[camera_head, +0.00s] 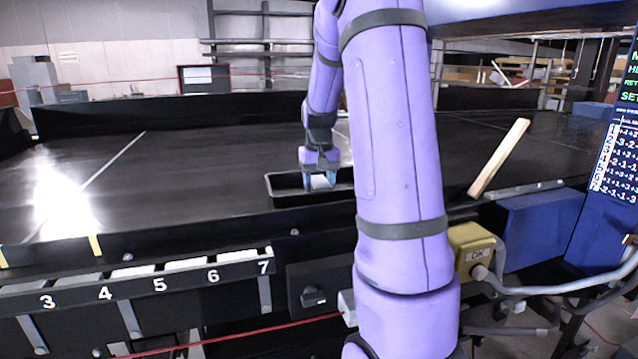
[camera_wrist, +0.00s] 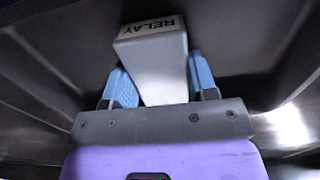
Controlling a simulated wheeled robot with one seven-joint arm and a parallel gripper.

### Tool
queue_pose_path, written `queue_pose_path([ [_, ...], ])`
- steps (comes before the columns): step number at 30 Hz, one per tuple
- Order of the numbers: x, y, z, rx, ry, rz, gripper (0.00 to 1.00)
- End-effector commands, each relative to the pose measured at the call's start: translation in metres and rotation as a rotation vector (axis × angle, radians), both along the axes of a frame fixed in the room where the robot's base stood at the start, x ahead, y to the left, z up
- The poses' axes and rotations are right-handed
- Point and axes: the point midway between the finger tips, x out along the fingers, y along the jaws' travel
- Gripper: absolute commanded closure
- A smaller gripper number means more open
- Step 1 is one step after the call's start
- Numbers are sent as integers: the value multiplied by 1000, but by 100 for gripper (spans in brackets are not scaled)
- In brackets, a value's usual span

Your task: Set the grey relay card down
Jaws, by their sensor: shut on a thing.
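The dark tray walls surround the card in the wrist view. I cannot tell whether the card touches the tray floor.
The tray is on the black conveyor (camera_head: 220,165). A numbered rack (camera_head: 135,285) runs along the front left. The belt left of the tray is clear.

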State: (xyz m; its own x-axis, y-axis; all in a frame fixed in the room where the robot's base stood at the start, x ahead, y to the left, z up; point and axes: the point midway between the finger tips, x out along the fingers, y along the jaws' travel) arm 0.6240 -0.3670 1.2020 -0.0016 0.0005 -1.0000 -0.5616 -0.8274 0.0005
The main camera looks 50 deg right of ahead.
Motion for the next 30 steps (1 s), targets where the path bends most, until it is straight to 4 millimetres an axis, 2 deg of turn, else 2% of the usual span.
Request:
queue_pose_path([
  [10, 0, 0, -3, -1, -1, 0, 76],
  [11, 0, 0, -3, -1, -2, 0, 40],
  [13, 0, 0, -2, -1, -2, 0, 24],
  [14, 0, 0, -2, -1, -2, 0, 22],
  [23, 0, 0, 0, -1, -2, 0, 22],
  [26, 1, 0, 7, -1, -4, 1, 22],
  [30, 1, 0, 30, -3, -6, 1, 22],
])
